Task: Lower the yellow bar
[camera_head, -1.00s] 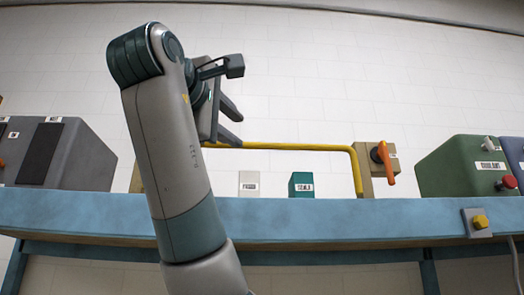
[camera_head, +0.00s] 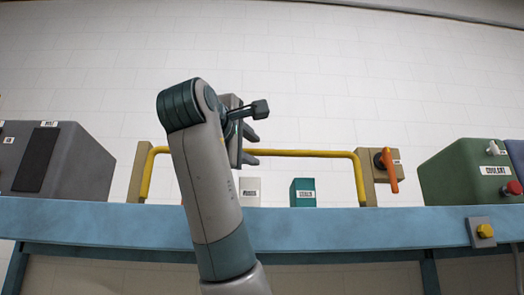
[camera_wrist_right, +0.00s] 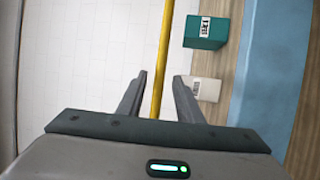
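The yellow bar (camera_head: 300,153) is a bent rail above the blue bench, its crosspiece level and its ends bent down beside two tan posts. My right gripper (camera_head: 251,149) is at the bar left of its middle, fingers pointing right in the head view. In the right wrist view the gripper (camera_wrist_right: 158,92) is open, and the bar (camera_wrist_right: 162,55) runs between its two fingers with a gap visible on each side. The arm hides part of the bar's left side. My left gripper is not in view.
On the blue bench (camera_head: 340,228) stand a white block (camera_head: 250,192), a teal block (camera_head: 302,193), a grey box (camera_head: 80,165) and a green box (camera_head: 455,170). An orange lever (camera_head: 388,170) sits on the right tan post. The wall behind is bare.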

